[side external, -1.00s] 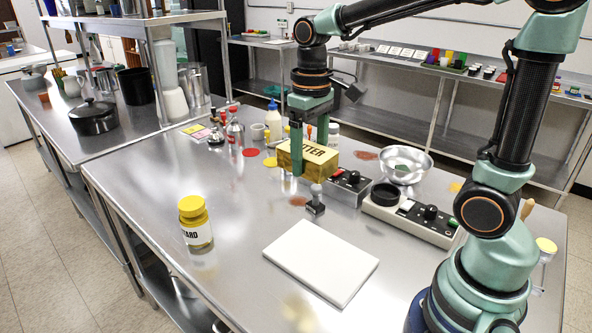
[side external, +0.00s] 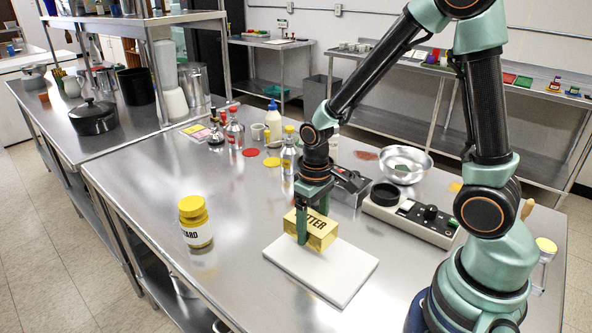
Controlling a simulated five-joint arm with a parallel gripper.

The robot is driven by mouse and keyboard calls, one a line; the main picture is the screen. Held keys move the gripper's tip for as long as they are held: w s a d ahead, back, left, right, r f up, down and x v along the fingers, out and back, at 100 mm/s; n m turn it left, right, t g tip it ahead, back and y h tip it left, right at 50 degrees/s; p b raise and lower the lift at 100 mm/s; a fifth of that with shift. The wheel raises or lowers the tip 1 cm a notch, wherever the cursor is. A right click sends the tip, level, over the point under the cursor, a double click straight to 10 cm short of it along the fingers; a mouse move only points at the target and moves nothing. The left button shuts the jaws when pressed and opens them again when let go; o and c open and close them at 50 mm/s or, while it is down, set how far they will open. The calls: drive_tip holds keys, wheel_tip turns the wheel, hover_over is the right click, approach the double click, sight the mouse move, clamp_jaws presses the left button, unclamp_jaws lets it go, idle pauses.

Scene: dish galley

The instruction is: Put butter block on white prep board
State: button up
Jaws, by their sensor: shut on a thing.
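The butter block (side external: 321,235) is a yellow box with dark lettering. My gripper (side external: 312,225) points down and is shut on it, with one green finger across its near side. The white prep board (side external: 342,283) lies flat on the steel table. The butter block is over the far part of the board. I cannot tell whether its underside touches the board or is slightly above it. The far finger is mostly hidden behind the block.
A mustard jar (side external: 195,222) with a yellow lid stands left of the board. A black-knobbed control box (side external: 411,214) and a metal bowl (side external: 404,163) are behind to the right. Bottles (side external: 234,130) stand at the back. The table between jar and board is clear.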

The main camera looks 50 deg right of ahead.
sight(313, 221)
drive_tip(key=shift+f, duration=2)
drive_tip(key=shift+f, duration=0.15)
drive_tip(key=o, duration=1.5)
drive_tip(key=shift+o, duration=0.2)
wheel_tip(313, 221, up, 13)
drive_tip(key=shift+f, duration=0.1)
drive_tip(key=s+r+t, duration=0.3)
drive_tip(key=r+t, duration=0.2)
drive_tip(key=r, duration=0.5)
drive_tip(key=shift+s+t, duration=0.3)
drive_tip(key=shift+s, duration=0.1)
